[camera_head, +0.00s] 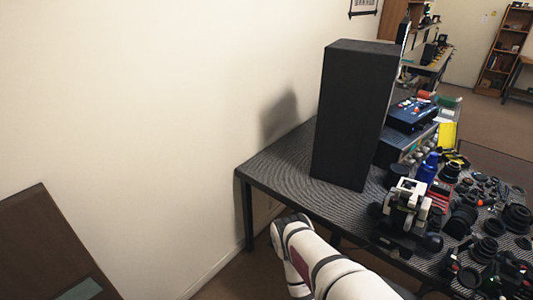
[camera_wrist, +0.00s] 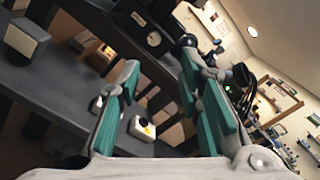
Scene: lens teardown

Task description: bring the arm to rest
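My gripper (camera_wrist: 160,62) shows in the wrist view with two teal-padded fingers spread apart. It is open, and nothing is between the fingers. In the head view my white arm (camera_head: 345,277) rises from the bottom edge and bends in front of the table's near left corner. I cannot make out my gripper in the head view.
A patterned table (camera_head: 275,170) carries a tall black box (camera_head: 352,115), a blue device (camera_head: 411,115), a white and black device (camera_head: 405,205) and several lenses at right. A brown panel (camera_head: 45,245) stands at lower left. The wall is bare between.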

